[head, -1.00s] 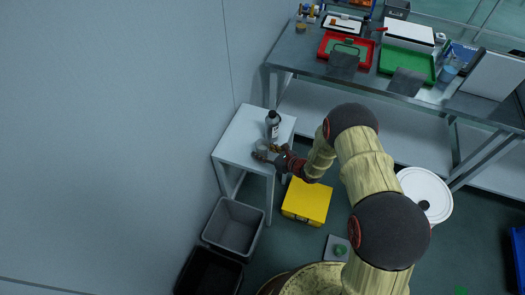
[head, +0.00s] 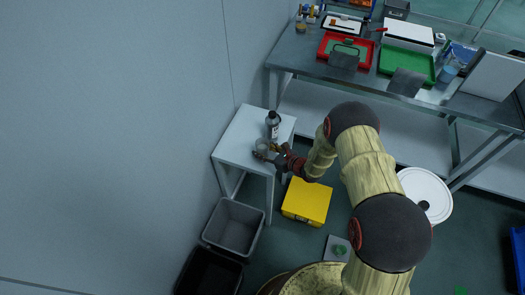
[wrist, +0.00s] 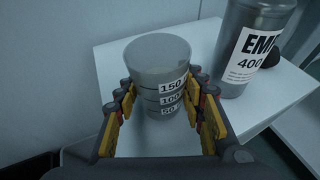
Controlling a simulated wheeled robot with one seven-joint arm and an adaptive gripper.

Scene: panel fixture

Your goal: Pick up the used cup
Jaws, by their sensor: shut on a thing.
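The used cup (wrist: 160,75) is a grey translucent measuring cup marked 150, 100 and 50. It stands upright between the yellow-padded fingers of my gripper (wrist: 163,118) in the wrist view, with pads against both sides. In the head view the cup (head: 262,144) is small and partly hidden by my gripper (head: 268,153), over the small white table (head: 236,147). I cannot tell whether the cup's base touches the tabletop.
A grey bottle (wrist: 255,45) with a white label stands close to the cup's right; it also shows in the head view (head: 273,122). A grey bin (head: 233,226) and a black bin (head: 209,272) are on the floor below. A yellow box (head: 307,201) sits right of the table.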

